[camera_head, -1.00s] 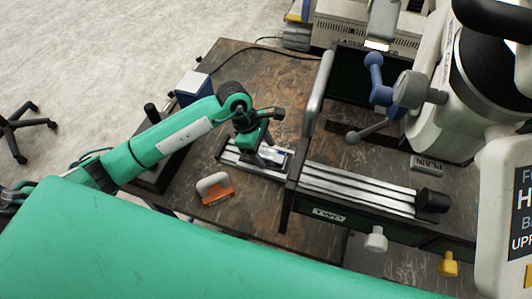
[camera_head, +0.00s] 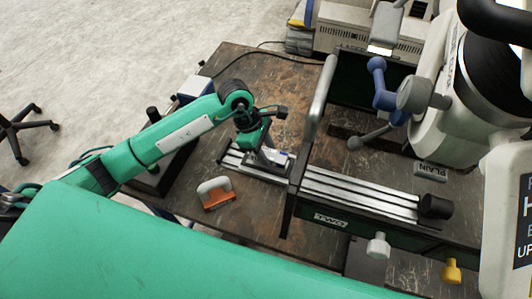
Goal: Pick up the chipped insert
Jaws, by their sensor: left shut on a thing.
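My left gripper (camera_head: 268,157) points down over the left end of a metal slotted rail (camera_head: 245,164) on the brown bench. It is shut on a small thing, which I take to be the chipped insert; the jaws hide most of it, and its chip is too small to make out. A small pale and bluish patch shows beside the fingertips. I cannot tell whether the held thing still touches the rail. My right gripper is not in view.
A dark upright frame with a grey bar (camera_head: 318,100) stands just right of my left gripper. A white microscope (camera_head: 478,110) stands at the right.

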